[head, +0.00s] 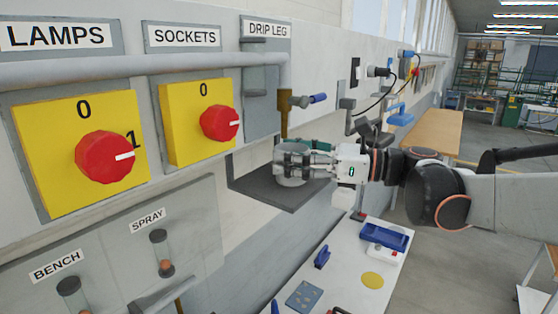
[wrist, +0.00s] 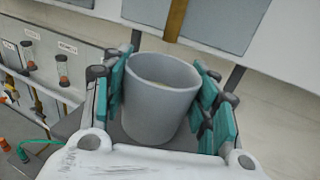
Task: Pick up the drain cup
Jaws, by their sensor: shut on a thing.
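The drain cup (wrist: 158,105) is a plain grey, open-topped cup. In the wrist view it stands upright between the teal finger pads of my gripper (wrist: 165,100), with a pad against each side. In the head view my gripper (head: 293,160) is closed around the cup (head: 291,178), over a dark grey shelf (head: 250,184) on the wall. The fingers hide part of the cup there. I cannot tell whether its base touches the shelf.
A brass pipe with a blue-handled valve (head: 317,98) hangs above the shelf, under the DRIP LEG sign (head: 267,28). Yellow switch boxes with red knobs (head: 219,123) are to the left. A white bench (head: 340,290) with a blue tray (head: 383,236) is below.

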